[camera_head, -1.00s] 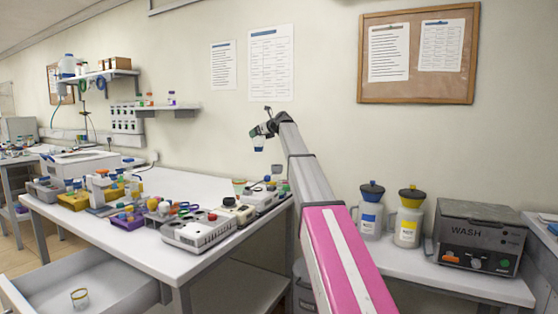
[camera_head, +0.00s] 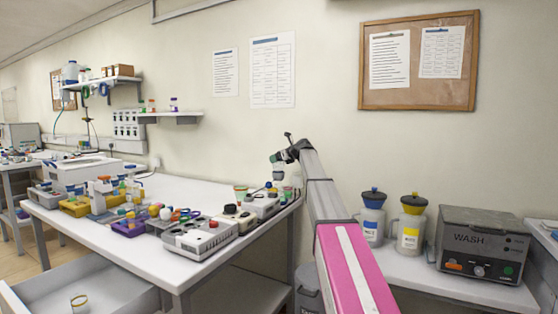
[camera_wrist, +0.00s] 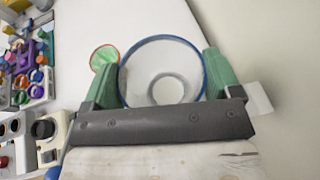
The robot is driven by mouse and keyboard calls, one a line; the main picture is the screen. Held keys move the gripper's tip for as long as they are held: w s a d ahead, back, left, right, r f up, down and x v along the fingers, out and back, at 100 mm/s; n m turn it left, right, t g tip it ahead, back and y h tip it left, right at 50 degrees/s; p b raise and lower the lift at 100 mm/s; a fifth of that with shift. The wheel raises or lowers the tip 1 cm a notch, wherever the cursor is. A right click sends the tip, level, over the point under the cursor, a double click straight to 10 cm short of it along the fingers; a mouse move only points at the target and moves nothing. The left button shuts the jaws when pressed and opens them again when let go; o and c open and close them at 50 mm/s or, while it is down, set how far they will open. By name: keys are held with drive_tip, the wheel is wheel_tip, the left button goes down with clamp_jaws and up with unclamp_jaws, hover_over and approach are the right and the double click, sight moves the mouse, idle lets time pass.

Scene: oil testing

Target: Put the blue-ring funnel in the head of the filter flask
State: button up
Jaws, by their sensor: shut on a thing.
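The blue-ring funnel (camera_wrist: 203,80) is a pale bowl with a blue rim, seen from above in the wrist view. My gripper (camera_wrist: 162,83) is shut on it, with a green finger on each side of the rim. In the head view my gripper (camera_head: 277,158) is small, and the funnel (camera_head: 278,174) hangs just below it, above the far right part of the table (camera_head: 190,187). I cannot make out the filter flask clearly in either view. Whether the funnel touches anything below is not clear.
A green round piece with an orange rim (camera_wrist: 104,57) lies close left of the funnel. Instruments (camera_head: 200,237) and colourful small items crowd the table left of the gripper. A drawer (camera_head: 85,285) stands open in front. The wall is close behind.

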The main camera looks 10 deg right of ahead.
drive_tip(key=shift+f, duration=0.15)
drive_tip(key=o, duration=0.8)
drive_tip(key=shift+c, duration=0.2)
drive_tip(key=shift+s+d+r, duration=0.1)
drive_tip(key=shift+s+r, duration=0.05)
drive_tip(key=shift+r, duration=0.05)
drive_tip(key=v, duration=1.1)
drive_tip(key=shift+s+d, duration=0.2)
drive_tip(key=shift+d, duration=0.05)
